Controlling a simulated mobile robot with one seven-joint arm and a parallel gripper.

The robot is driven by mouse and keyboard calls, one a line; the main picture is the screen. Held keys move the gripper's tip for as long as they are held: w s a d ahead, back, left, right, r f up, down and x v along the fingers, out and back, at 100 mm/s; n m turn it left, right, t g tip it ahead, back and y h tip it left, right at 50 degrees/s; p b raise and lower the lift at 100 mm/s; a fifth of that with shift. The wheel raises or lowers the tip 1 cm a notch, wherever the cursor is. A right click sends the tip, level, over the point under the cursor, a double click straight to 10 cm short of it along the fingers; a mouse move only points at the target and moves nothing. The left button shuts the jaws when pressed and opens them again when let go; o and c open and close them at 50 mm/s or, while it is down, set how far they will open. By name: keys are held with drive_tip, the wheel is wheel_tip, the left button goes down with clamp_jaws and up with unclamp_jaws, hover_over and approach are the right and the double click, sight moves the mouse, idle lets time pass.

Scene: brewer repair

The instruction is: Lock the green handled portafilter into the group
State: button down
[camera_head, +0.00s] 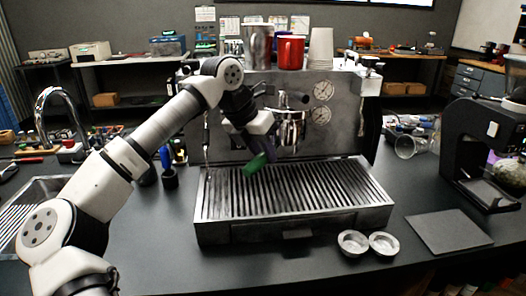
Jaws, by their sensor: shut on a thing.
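The green handle (255,165) of the portafilter shows just below my gripper (262,142), over the back left of the drip tray. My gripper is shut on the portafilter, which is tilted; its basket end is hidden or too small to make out. The group (291,128) is a shiny metal cylinder on the front of the espresso machine (345,115), just right of my gripper. The handle appears apart from the group, lower and to the left, though the depth between them is hard to tell.
The slatted drip tray (285,236) lies below. Two metal baskets (353,243) stand in front of it, beside a dark mat (448,232). A grinder (480,150) stands at right. A red mug (291,52) and cups sit on top of the machine. A steam wand (205,145) hangs at left.

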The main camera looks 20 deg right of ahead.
drive_tip(key=shift+r, duration=0.1)
idle(0.8)
drive_tip(key=shift+s+d+n+b, duration=0.3)
drive_tip(key=shift+n+b, duration=0.1)
drive_tip(key=shift+b, duration=0.15)
drive_tip(key=s+d+n+t+y+b, duration=0.1)
drive_tip(key=s+d+n+t+b, duration=0.2)
drive_tip(key=d+n+b, duration=0.2)
drive_tip(key=shift+s+n+y+b, duration=0.35)
drive_tip(key=shift+n+b, duration=0.4)
drive_tip(key=shift+n, duration=0.65)
drive_tip(key=c, duration=1)
unclamp_jaws()
drive_tip(key=shift+c, duration=0.2)
